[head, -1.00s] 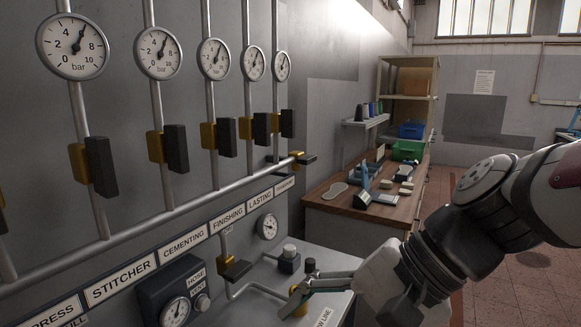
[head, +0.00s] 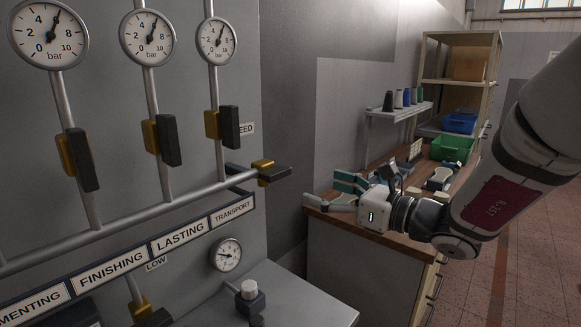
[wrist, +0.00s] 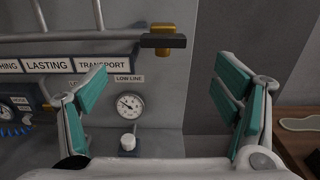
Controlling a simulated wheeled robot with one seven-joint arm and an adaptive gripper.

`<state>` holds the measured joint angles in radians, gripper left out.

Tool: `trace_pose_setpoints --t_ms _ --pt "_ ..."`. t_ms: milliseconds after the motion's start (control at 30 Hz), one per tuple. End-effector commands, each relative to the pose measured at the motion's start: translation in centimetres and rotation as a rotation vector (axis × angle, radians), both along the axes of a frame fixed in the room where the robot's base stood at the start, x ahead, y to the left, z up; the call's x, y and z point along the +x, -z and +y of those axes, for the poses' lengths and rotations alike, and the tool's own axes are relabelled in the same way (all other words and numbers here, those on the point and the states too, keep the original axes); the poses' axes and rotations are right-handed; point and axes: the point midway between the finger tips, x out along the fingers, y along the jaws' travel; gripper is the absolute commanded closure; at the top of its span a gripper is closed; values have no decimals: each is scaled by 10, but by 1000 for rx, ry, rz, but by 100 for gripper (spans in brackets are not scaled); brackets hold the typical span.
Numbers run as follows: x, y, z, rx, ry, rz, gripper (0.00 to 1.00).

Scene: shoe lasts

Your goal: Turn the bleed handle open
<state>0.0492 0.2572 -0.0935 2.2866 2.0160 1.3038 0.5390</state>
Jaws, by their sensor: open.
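The bleed handle is a black bar (head: 274,174) on a brass valve body (head: 262,164) at the right end of the level pipe, below a partly hidden label ending in "EED". In the wrist view the black handle (wrist: 178,42) lies level across the brass body, above and ahead of the fingers. My gripper (head: 336,193) is open and empty, its teal-padded fingers wide apart. It is to the right of the handle and a little lower, not touching it. In the wrist view the handle shows between and beyond the fingertips (wrist: 165,80).
Upright pipes with gauges (head: 149,37) and black-handled valves (head: 166,140) stand to the left. A low-line gauge (head: 227,254) and a white-capped knob (head: 249,291) are below. A wooden bench (head: 400,242) with bins and tools stands behind my gripper.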

Motion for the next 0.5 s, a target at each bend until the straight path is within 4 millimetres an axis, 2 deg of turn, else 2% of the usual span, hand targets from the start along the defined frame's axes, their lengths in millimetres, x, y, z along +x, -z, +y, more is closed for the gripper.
trace_pose_setpoints --t_ms 167,500 --pt "8 0 6 10 8 3 18" --pt "45 0 55 7 6 3 18"
